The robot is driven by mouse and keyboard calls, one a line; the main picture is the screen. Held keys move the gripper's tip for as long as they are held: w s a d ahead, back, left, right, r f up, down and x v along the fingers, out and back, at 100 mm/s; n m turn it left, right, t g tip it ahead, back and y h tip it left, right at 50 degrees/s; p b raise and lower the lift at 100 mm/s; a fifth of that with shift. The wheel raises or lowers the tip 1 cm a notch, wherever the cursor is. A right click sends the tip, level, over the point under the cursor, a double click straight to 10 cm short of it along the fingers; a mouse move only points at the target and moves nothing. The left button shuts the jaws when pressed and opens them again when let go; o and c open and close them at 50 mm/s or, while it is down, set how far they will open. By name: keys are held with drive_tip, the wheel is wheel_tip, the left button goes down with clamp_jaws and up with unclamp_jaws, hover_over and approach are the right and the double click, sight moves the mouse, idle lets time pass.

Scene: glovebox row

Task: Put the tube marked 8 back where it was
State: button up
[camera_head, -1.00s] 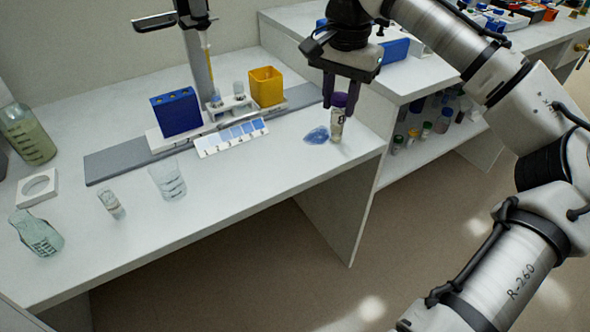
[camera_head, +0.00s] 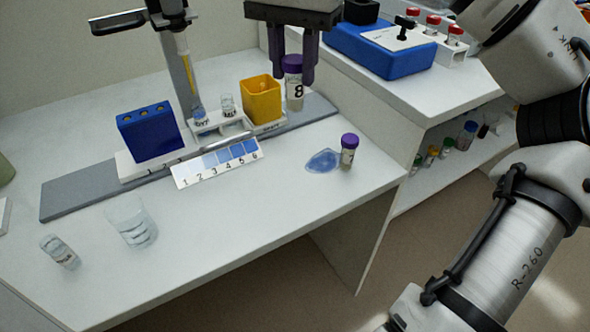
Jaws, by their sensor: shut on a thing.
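The tube marked 8 (camera_head: 295,92) is a clear tube with a purple cap and a black 8. My gripper (camera_head: 293,72) is shut on it near the cap, one dark finger on each side. The tube hangs upright, just right of the yellow bin in the picture, in front of the end of the grey strip. I cannot tell how high its bottom is above the bench. A second purple-capped tube (camera_head: 348,152) stands on the bench at the right, beside a blue puddle (camera_head: 323,160). Its marking is not readable.
The front middle is clear.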

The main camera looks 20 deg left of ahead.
sight(294, 111)
wheel_tip(294, 111, down, 18)
drive_tip(key=b, duration=0.3)
drive_tip(key=shift+f+b, duration=0.25)
drive_tip(key=shift+b, duration=0.1)
drive_tip(key=o, duration=1)
drive_tip(key=shift+f, duration=0.15)
wheel_tip(294, 111, up, 12)
drive_tip(key=shift+r+p, duration=0.2)
drive_tip(key=shift+p, duration=1.05)
